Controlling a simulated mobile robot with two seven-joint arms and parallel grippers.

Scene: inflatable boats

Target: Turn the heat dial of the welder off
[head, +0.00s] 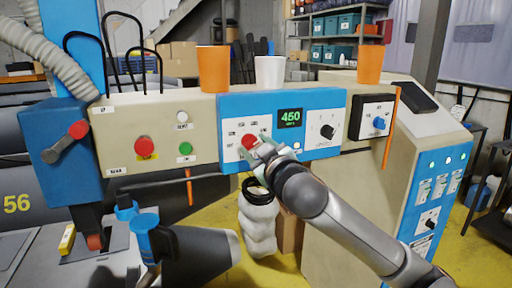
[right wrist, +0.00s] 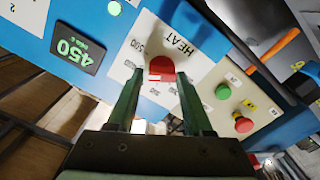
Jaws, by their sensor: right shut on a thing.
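The welder's blue control panel (head: 315,100) faces me in the head view, with a green display (head: 290,118) reading 450. The red heat dial (head: 249,141) is on a white plate at the panel's left, mostly hidden behind my right gripper (head: 262,147). In the right wrist view the red dial (right wrist: 162,69) sits between the two fingertips of my right gripper (right wrist: 160,78), under the HEAT label (right wrist: 177,42). The gripper is shut on the dial. Its exact pointer setting is hard to read. My left gripper is not in view.
A black dial (head: 327,131) is right of the display. Red (head: 145,147) and green (head: 185,149) buttons are on the beige housing at left. Orange cups (head: 214,70) and a white cup (head: 270,72) stand on top. A blue-fronted cabinet (head: 430,190) is at right.

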